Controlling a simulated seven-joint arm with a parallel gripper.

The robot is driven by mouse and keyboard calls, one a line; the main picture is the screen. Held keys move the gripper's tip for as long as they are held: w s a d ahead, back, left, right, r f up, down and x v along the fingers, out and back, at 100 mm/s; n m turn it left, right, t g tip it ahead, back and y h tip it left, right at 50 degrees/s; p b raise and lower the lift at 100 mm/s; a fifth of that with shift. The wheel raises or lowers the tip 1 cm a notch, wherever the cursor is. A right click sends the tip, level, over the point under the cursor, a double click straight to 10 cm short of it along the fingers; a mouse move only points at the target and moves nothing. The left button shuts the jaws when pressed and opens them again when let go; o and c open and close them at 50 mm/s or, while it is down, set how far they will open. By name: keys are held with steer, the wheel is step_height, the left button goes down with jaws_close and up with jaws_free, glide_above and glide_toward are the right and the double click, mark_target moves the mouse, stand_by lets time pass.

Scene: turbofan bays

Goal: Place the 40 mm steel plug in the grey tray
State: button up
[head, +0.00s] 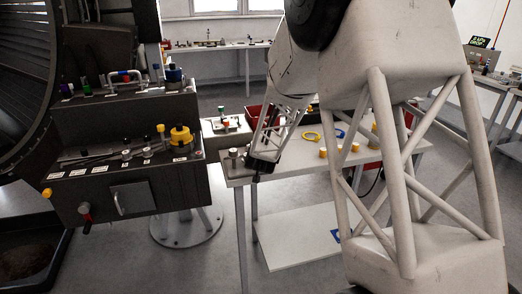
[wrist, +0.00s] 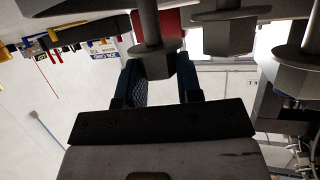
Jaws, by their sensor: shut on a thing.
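My gripper (head: 261,164) is over the front left corner of the white table, pointing down. In the wrist view my gripper (wrist: 160,82) has its blue-padded fingers closed on a grey steel plug (wrist: 155,62) with a broad faceted head and a narrower stem. I cannot read its size. In the head view the held plug is too small and dark to make out. A light grey tray (head: 213,139), seemingly the grey tray, stands at the table's left end with small coloured parts in it. My arm hides part of the table.
Another steel part (head: 233,154) stands left of my gripper, near the table edge. A red bin (head: 256,112) is behind my arm. A yellow ring (head: 311,136) and small yellow parts (head: 323,152) lie to the right. A dark bay panel (head: 130,190) stands close on the left.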

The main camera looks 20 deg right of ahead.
steer(key=shift+f, duration=0.15)
steer(key=o, duration=0.6)
steer(key=shift+o, duration=0.2)
steer(key=shift+r, duration=0.2)
steer(key=shift+s+a+r, duration=0.1)
steer(key=shift+s+r, duration=0.05)
steer(key=shift+s, duration=0.3)
steer(key=v, duration=1.1)
steer(key=shift+s+a, duration=0.1)
